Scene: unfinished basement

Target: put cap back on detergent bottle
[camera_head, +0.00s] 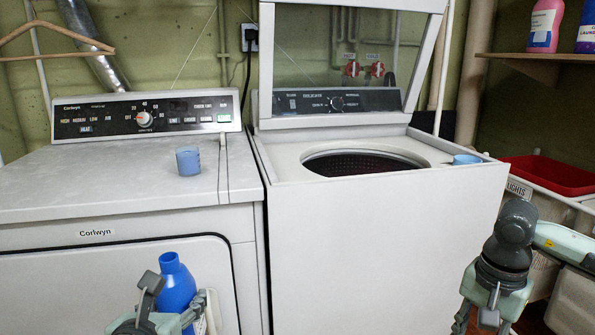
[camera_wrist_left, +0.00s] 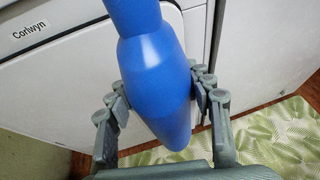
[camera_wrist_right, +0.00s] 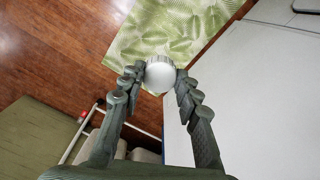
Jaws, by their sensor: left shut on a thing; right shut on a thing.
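A blue detergent bottle (camera_head: 178,283) stands upright, uncapped, in front of the dryer. My left gripper (camera_head: 176,297) is shut around its body. In the left wrist view the bottle (camera_wrist_left: 155,70) sits between both fingers of my left gripper (camera_wrist_left: 158,92), its top cut off by the frame. My right gripper (camera_wrist_right: 152,78) is shut on a round white cap (camera_wrist_right: 160,75) with a ridged rim, held at the fingertips. In the head view my right gripper (camera_head: 487,318) is low in front of the washer's right side, and the cap cannot be seen there.
A blue cup (camera_head: 188,161) stands on the dryer top (camera_head: 80,180). Another blue item (camera_head: 467,159) is on the open washer's (camera_head: 380,230) right corner. A red basket (camera_head: 550,175) is at right, below a shelf (camera_head: 535,57) with bottles. A leafy mat (camera_wrist_right: 170,35) lies on the floor.

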